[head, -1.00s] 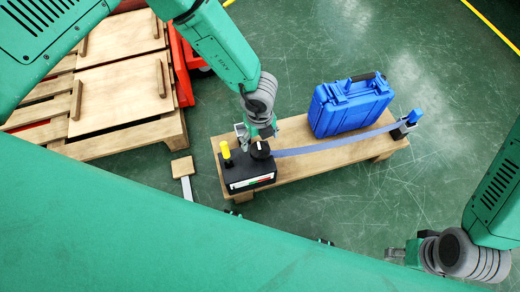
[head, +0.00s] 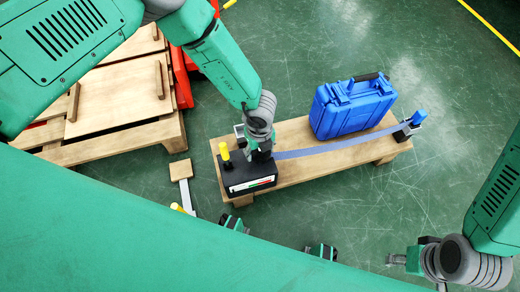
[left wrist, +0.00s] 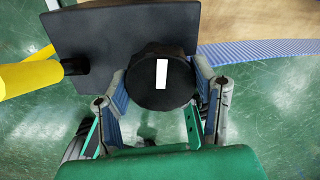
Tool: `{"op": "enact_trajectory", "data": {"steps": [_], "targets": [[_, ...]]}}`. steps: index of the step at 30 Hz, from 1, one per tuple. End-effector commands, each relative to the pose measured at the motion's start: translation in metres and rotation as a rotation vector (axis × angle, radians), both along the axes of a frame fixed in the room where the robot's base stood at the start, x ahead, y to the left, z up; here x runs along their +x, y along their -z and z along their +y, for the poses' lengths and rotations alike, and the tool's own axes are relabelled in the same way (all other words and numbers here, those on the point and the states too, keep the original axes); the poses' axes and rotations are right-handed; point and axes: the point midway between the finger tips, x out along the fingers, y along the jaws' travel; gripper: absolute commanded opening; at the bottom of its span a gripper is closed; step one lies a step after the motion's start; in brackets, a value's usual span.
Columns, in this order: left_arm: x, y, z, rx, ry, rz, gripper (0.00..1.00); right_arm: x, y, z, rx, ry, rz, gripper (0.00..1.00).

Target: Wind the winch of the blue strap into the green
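The winch is a black box (head: 236,179) at the left end of a wooden bench, with a gauge (head: 252,184) showing red and green on its front. The gauge's pointer is too small to read. Its round black knob with a white mark (left wrist: 160,85) shows in the left wrist view. My left gripper (head: 262,150) is over the knob, its fingers (left wrist: 160,90) on either side and seemingly touching it. The blue strap (head: 335,147) runs from the winch to a blue-topped post (head: 418,117) at the right end. My right gripper (head: 398,259) is away at the lower right; its opening is unclear.
A blue case (head: 350,108) stands on the wooden bench (head: 300,172) beside the strap. A yellow handle (head: 224,151) rises from the winch's left side, close to my left gripper. Wooden pallets (head: 110,100) stand at the left. Green floor right of the bench is clear.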

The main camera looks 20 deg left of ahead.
Motion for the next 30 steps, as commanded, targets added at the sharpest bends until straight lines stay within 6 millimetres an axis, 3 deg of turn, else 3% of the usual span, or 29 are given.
{"op": "enact_trajectory", "data": {"steps": [14, 30], "targets": [[0.001, -0.001, -0.001, -0.004, 0.116, 0.000, 0.24, 0.000, -0.008, 0.000, 0.000, 0.000, 0.000, 0.40], [0.001, -0.001, -0.003, -0.005, 0.601, 0.000, 0.24, 0.000, -0.023, 0.000, 0.000, 0.000, 0.000, 0.40]]}}
